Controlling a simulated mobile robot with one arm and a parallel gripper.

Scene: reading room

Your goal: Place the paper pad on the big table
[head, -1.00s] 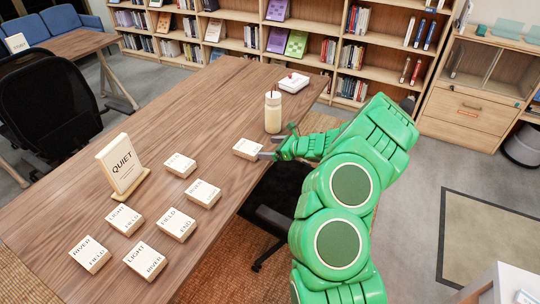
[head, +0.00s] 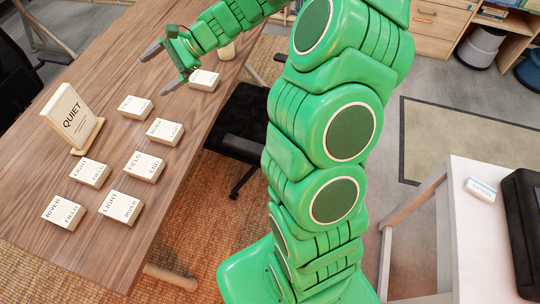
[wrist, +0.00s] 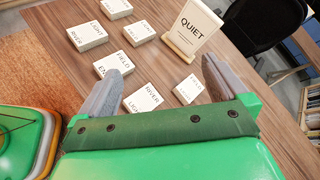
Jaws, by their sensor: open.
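The big table (head: 75,120) has a brown wooden top. Several white, pad-like blocks with printed words lie flat on it. The pad by the edge cannot be made out there.
A QUIET sign (head: 69,118) stands upright on the table. A black chair (head: 245,128) is against the table's right side. A white side table (head: 450,240) at right carries a small white item (head: 481,189) and a black case (head: 526,225).

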